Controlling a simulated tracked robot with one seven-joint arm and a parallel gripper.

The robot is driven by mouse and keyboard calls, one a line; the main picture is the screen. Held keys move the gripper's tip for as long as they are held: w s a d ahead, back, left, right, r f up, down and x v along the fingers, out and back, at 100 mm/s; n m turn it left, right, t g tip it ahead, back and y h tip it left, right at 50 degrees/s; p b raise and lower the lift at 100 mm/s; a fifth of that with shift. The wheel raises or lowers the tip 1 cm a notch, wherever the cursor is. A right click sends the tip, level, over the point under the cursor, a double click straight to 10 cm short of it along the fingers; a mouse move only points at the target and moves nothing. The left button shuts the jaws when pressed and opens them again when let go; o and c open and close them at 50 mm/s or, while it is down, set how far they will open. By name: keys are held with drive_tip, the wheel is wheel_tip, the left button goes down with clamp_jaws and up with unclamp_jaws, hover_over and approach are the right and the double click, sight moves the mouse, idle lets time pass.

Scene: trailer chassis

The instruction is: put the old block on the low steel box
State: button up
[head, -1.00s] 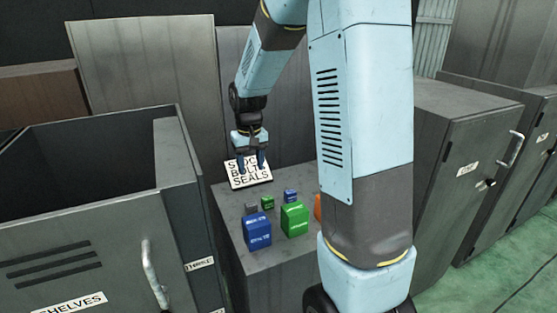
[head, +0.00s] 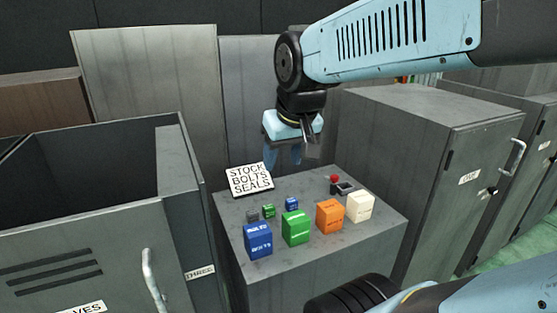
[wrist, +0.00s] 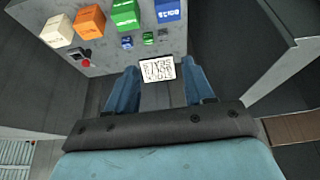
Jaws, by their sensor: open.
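Several blocks stand on a grey steel box top (head: 350,240): large blue (head: 258,240), green (head: 296,228), orange (head: 329,216) and white (head: 360,206) ones in front, with small grey (head: 253,215), green (head: 268,211) and blue (head: 291,204) ones behind. They bear print too small to read, so I cannot tell which is the old block. Which box is the low steel box is also unclear. My gripper (head: 284,162) is open and empty, fingers down, above the back of this top, apart from the blocks. The wrist view shows its spread fingers (wrist: 160,66).
A sign reading "STOCK BOLTS SEALS" (head: 249,180) leans at the top's back left. A red-knobbed device (head: 337,184) sits at the back right. An open-topped cabinet (head: 190,235) stands left, and a closed grey cabinet (head: 425,115) stands right.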

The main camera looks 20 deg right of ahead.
drive_tip(key=s, duration=0.3)
drive_tip(key=shift+s+d+r+t, duration=0.1)
drive_tip(key=shift+s+r+t, duration=0.05)
drive_tip(key=shift+s+t, duration=0.2)
